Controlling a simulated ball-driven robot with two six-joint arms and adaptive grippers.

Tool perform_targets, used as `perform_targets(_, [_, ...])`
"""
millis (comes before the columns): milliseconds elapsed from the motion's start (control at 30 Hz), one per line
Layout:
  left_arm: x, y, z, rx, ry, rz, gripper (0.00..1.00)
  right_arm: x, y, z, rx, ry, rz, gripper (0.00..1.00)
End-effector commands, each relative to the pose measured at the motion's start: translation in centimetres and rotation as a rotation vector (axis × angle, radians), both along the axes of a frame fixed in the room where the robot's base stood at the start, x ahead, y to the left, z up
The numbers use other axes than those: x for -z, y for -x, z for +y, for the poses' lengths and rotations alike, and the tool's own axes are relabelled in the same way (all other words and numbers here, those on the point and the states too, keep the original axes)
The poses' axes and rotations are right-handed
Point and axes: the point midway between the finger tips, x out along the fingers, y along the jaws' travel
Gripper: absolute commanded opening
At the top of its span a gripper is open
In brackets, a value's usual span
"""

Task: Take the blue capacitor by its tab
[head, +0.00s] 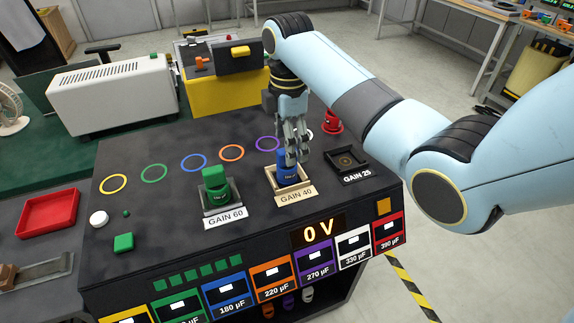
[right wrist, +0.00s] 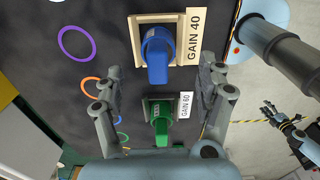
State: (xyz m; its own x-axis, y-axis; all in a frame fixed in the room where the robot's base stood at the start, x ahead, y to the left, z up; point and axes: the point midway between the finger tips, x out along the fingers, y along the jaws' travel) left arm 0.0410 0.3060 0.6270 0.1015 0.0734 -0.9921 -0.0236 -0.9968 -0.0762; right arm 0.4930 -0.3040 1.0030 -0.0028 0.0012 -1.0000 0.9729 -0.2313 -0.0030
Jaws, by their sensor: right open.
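The blue capacitor (head: 287,172) stands in the GAIN 40 socket (head: 292,192) on the dark bench top. It also shows in the right wrist view (right wrist: 158,55), with its tab pointing toward the bottom of that picture. My right gripper (head: 297,150) hangs just above the blue capacitor and hides part of its top in the head view. In the right wrist view its two fingers are spread wide, left and right, with nothing held between them. My left gripper (right wrist: 287,125) shows small at the right of the right wrist view, over the floor; its jaw state is unclear.
A green capacitor (head: 215,187) stands in the neighbouring GAIN 60 socket (head: 223,209). The GAIN 25 socket (head: 347,160) to the right looks empty. A red capacitor (head: 331,121) stands behind. A green block (head: 124,242) and a white knob (head: 98,218) lie at the left.

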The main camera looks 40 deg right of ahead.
Motion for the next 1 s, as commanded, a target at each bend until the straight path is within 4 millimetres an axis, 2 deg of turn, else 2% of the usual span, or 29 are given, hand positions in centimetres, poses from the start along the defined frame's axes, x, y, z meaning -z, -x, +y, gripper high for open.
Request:
perform_targets(267, [-0.3,0.0,0.0,0.000,0.000,0.001,0.40,2.7,0.0,0.1,0.002,0.001,0.000,0.73])
perform_targets(500, [-0.6,0.1,0.0,0.000,0.000,0.001,0.40,6.3,-0.2,0.1,0.002,0.001,-0.001,0.73])
perform_targets(800, [-0.6,0.1,0.0,0.000,0.000,0.001,0.40,7.0,-0.2,0.1,0.002,0.001,-0.004,0.73])
perform_targets(1000, [-0.6,0.1,0.0,0.000,0.000,0.002,0.40,6.9,-0.2,0.1,0.002,0.001,-0.003,0.47])
